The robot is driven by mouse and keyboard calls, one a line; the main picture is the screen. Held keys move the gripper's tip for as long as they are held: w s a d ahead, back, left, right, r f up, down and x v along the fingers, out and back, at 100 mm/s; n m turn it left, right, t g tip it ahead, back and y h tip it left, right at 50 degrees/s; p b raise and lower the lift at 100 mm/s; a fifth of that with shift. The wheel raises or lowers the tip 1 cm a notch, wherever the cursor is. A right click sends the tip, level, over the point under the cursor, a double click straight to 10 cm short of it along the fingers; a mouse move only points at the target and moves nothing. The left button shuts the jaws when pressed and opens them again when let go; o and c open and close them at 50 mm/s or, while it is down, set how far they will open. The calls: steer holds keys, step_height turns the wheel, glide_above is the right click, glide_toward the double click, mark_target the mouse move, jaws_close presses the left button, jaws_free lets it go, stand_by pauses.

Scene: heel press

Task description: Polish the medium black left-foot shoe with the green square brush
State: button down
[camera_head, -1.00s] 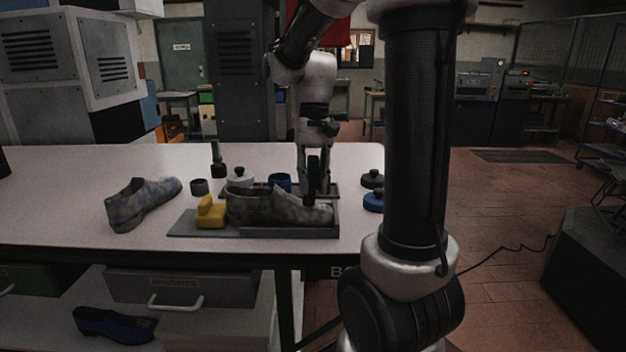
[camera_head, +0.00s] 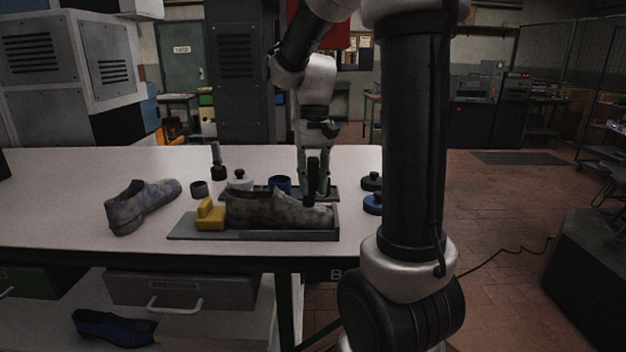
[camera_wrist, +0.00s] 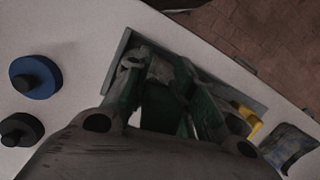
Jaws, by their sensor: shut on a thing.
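A dark, mottled shoe (camera_head: 262,207) with greyish stains lies on a grey tray (camera_head: 190,230), toe to the right. My gripper (camera_head: 316,190) is above the toe end and shut on a dark upright brush (camera_head: 313,172). In the wrist view the held brush (camera_wrist: 160,105) is dark, with green showing around my fingers. The brush's lower end is at or just above the toe; I cannot tell whether it touches. The shoe shows only partly behind my gripper in the wrist view.
A yellow block (camera_head: 210,214) stands at the shoe's heel. A mottled bluish shoe (camera_head: 143,204) lies to the left. Behind are a dark brush (camera_head: 217,165), a white lidded pot (camera_head: 239,180) and a blue cup (camera_head: 280,183). A blue lid (camera_head: 373,204) is at right.

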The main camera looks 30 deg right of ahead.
steer(key=shift+w+d, duration=0.6)
steer(key=shift+w, duration=0.25)
steer(key=shift+s+a, duration=0.45)
steer(key=shift+s, duration=0.2)
steer(key=shift+s+a, duration=0.45)
steer(key=shift+s, duration=0.2)
steer(key=c, duration=2.2)
jaws_free()
steer(key=shift+w+d+f, duration=0.1)
steer(key=shift+w+d, duration=0.35)
steer(key=shift+w, duration=0.2)
steer(key=shift+w+d+f, duration=0.1)
steer(key=shift+w+d, duration=0.35)
steer(key=shift+w, duration=0.2)
steer(key=shift+s+a+r, duration=0.1)
steer(key=shift+s+a, duration=0.35)
steer(key=shift+s, duration=0.2)
steer(key=shift+s+a+r, duration=0.1)
steer(key=shift+s+a, duration=0.35)
steer(key=shift+s, duration=0.2)
jaws_close()
steer(key=shift+w+d+f, duration=0.1)
steer(key=shift+w+d, duration=0.35)
steer(key=shift+w, duration=0.25)
steer(key=shift+w+d, duration=0.45)
steer(key=shift+w, duration=0.2)
